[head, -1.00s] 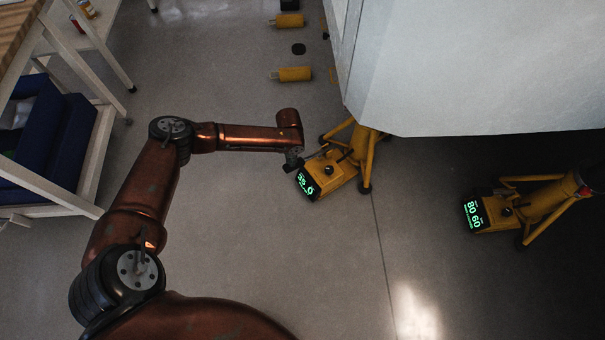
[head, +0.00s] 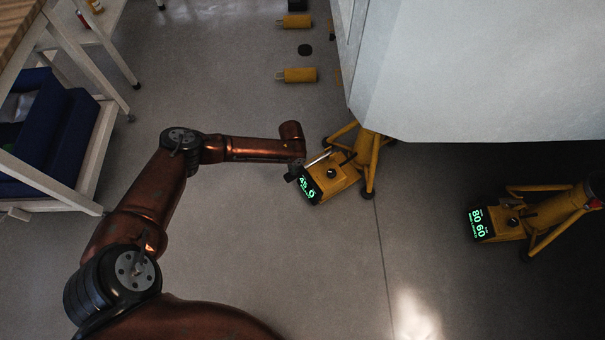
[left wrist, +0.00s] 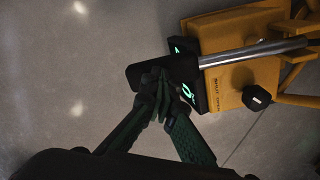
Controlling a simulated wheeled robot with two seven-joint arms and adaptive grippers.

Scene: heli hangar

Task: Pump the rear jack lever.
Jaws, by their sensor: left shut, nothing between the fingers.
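A yellow jack (head: 337,178) stands on tripod legs under the edge of the large pale body, with a lit green display (head: 309,186). Its lever (head: 318,160) is a bright metal rod. In the left wrist view the lever (left wrist: 250,53) runs left from the yellow housing (left wrist: 229,86) to a black grip end (left wrist: 170,70). My left gripper (left wrist: 158,82) is shut and empty, its fingertips at the black end; I cannot tell whether they touch it. In the head view my left gripper (head: 292,174) is small and dark beside the display. My right gripper is out of view.
A second yellow jack (head: 505,220) with a green display stands at the right. The pale body (head: 480,70) overhangs the upper right. A shelf frame with blue bins (head: 65,130) stands at the left. Yellow cylinders (head: 298,75) lie at the back. Floor between is open.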

